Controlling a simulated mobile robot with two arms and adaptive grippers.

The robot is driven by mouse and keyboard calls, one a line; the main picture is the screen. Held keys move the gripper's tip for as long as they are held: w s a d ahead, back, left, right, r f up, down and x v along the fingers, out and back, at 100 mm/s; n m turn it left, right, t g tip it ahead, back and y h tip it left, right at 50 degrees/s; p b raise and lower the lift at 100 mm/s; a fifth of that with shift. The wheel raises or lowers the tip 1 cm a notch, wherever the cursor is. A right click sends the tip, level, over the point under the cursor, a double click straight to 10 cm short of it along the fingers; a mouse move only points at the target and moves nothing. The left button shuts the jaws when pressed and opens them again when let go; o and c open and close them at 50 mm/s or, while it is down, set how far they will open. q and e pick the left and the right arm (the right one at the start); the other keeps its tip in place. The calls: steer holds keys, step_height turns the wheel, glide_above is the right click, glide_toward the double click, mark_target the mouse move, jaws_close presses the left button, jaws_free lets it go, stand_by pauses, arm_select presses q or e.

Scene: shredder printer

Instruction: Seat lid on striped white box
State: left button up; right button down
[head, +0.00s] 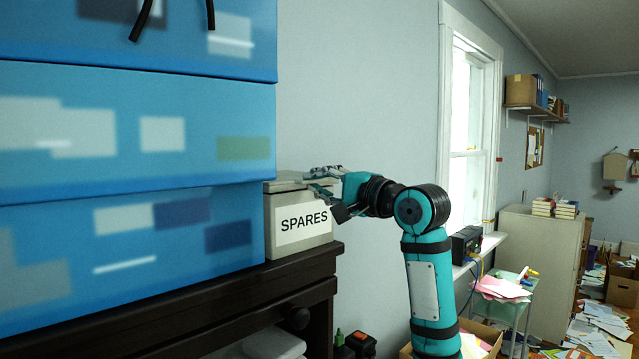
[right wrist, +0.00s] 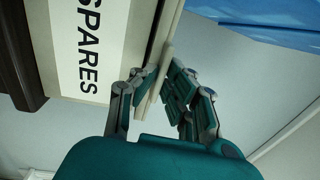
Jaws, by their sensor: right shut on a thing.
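The white-grey box (head: 269,228) with a "SPARES" label stands upright on the dark cabinet, beside the blue stack. It also shows at the left of the right wrist view (right wrist: 140,35). No stripes show on its visible faces. Its pale lid (head: 288,182) is at the top of the box; I cannot tell whether it sits fully down. My right gripper (head: 326,187) reaches in from the right at the lid's height. In the right wrist view its fingers (right wrist: 158,82) are shut on the lid's edge (right wrist: 152,90). My left gripper is not in view.
Large blue boxes (head: 140,130) are stacked close on the left and hide part of the cabinet top. The dark cabinet (head: 215,305) ends just right of the box. A window (head: 468,120), a grey cabinet (head: 540,260) and scattered papers (head: 600,325) lie farther right.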

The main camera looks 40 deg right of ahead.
steer(key=shift+f+b, duration=0.55)
steer(key=shift+f, duration=0.35)
steer(key=c, duration=1.4)
jaws_free()
steer(key=shift+o, duration=0.2)
steer(key=shift+s, duration=0.1)
steer(key=s+f, duration=0.1)
steer(key=s, duration=1)
steer(key=shift+s+d, duration=0.4)
steer(key=shift+d, duration=0.05)
